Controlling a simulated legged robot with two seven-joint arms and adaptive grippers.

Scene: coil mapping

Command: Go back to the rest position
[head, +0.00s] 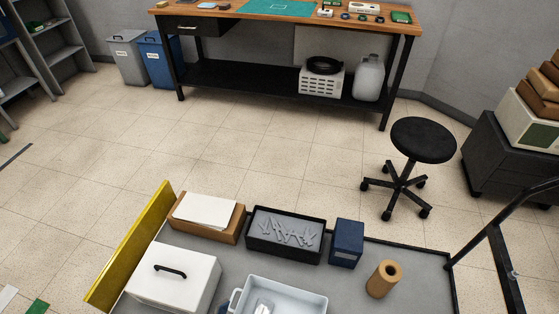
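Neither of my grippers shows in the head view, and no part of my arms can be made out for sure. A grey-topped cart or table (345,290) with a dark rim fills the bottom of the view. On it are a white box with a black handle (172,278), a white tub (283,297) with a clear item inside, a black tray (284,236) of grey parts, a blue box (346,243), a brown roll (384,279) and a brown box (207,218) with white sheets on top.
A yellow panel (131,245) stands along the left edge of the grey top. A black stool (421,141) and a dark cabinet (484,165) are at the right. A workbench (225,77) and two bins (156,60) stand at the back. The tiled floor (265,146) between is clear.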

